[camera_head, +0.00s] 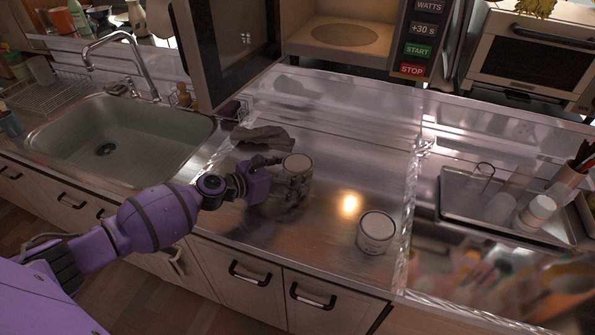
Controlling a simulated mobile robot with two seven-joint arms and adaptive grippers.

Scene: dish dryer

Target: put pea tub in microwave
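The microwave (340,56) stands open at the top centre, its door (232,45) swung out to the left and its inside empty with a round plate (345,35). One tub with a pale lid (297,163) is upright on the steel counter. A second similar tub (377,232) stands nearer the front edge, to the right. I cannot read which label is pea. My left gripper (287,180) is at the first tub, with its fingers around the tub's side. I cannot tell whether they press on it. My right gripper is not in view.
A dark cloth (262,137) lies behind the first tub. A sink (120,140) with a tap is at left. A metal tray (505,205) with glasses and a jar is at right. The counter between the tubs and microwave is mostly clear.

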